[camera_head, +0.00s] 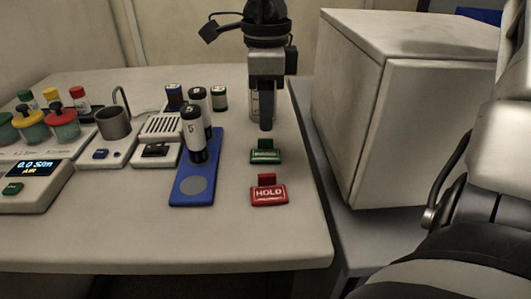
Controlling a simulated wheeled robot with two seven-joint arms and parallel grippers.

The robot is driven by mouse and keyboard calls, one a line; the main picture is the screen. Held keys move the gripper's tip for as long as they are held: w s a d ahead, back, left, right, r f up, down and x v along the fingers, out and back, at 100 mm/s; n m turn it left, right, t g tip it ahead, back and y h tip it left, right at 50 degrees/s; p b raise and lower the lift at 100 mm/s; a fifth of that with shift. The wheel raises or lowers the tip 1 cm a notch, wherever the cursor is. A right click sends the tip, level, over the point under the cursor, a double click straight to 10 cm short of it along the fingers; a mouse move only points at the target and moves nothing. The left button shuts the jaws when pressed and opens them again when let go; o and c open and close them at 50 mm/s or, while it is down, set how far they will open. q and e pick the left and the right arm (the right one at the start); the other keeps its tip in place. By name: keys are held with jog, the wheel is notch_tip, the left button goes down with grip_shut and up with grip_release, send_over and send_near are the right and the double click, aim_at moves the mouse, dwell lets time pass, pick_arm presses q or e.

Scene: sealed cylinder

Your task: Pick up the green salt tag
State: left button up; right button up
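The green tag (265,156) sits on the table near its right side, with pale lettering too small to read on its front and an upright tab on top. My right gripper (266,122) points down from above, with its fingertip just above and behind the tab in the picture. A small gap shows between them, and the tag rests on the table. The fingers line up edge-on, so I cannot tell whether they are open. My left gripper is not in view.
A red HOLD tag (268,195) stands in front of the green one. Left are a blue pad (194,188) with a labelled vial (193,140), more vials and instruments. A pale clear container (254,105) is partly hidden behind my gripper. A large white box (420,125) stands right.

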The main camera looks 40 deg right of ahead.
aim_at(266, 139)
notch_tip(266, 139, down, 5)
jog(key=shift+r, duration=0.1)
grip_shut()
dwell(0.3)
